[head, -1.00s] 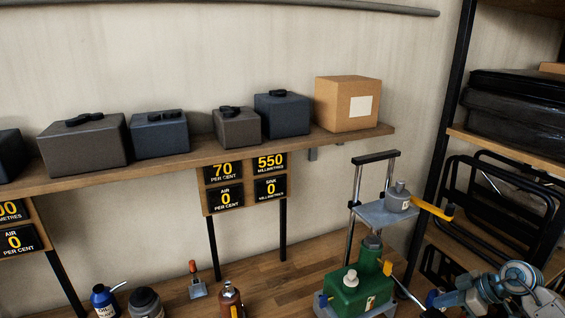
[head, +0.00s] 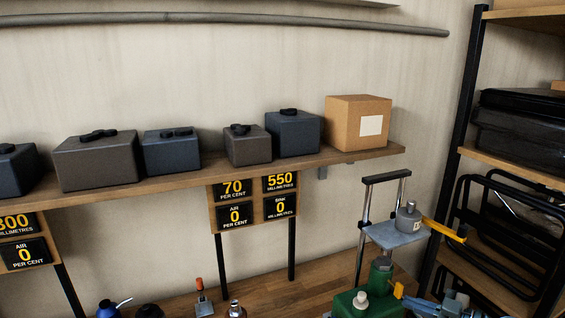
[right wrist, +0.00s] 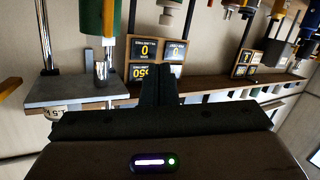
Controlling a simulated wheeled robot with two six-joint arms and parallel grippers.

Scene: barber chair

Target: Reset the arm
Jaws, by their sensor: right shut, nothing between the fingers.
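A green jack (head: 361,302) stands at the bottom right of the head view. A yellow arm (head: 444,230) sticks out to the right beside the weight. A second yellow piece sits low by the green body. In the right wrist view, which is upside down, the grey plate (right wrist: 75,91) and shiny rod (right wrist: 106,65) are at the left. My right gripper (right wrist: 161,72) is shut and empty, apart from them. My left gripper is out of view.
A wall shelf (head: 210,180) carries several dark blocks and a cardboard box (head: 358,123). Number signs (head: 253,203) hang below it. A black-framed rack (head: 466,130) stands at the right. Bottles and small tools line the front of the wooden bench (head: 270,287).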

